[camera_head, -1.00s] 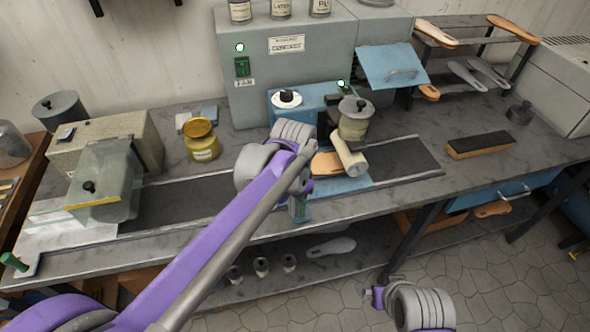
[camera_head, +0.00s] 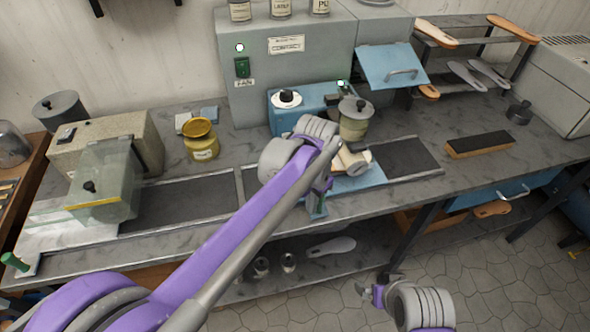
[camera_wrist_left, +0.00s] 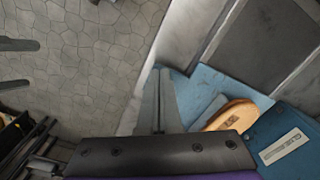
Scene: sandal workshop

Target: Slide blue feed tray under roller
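The blue feed tray (camera_head: 372,177) lies in the track on the bench. Its front edge and a tan sole (camera_wrist_left: 230,114) on it show in the left wrist view. My left gripper (camera_head: 318,203) is at the bench's front edge, beside the tray. In the left wrist view its fingers (camera_wrist_left: 157,102) are close together and appear shut at the tray's corner; I see nothing clearly between them. My right gripper (camera_head: 371,287) is low over the floor, fingers apart and empty.
A blue machine housing (camera_head: 283,113) and a glue pot (camera_head: 354,124) stand behind the roller. The dark track (camera_head: 411,160) is clear right of the tray. A brush block (camera_head: 479,144) lies farther right. A yellow jar (camera_head: 202,145) stands left.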

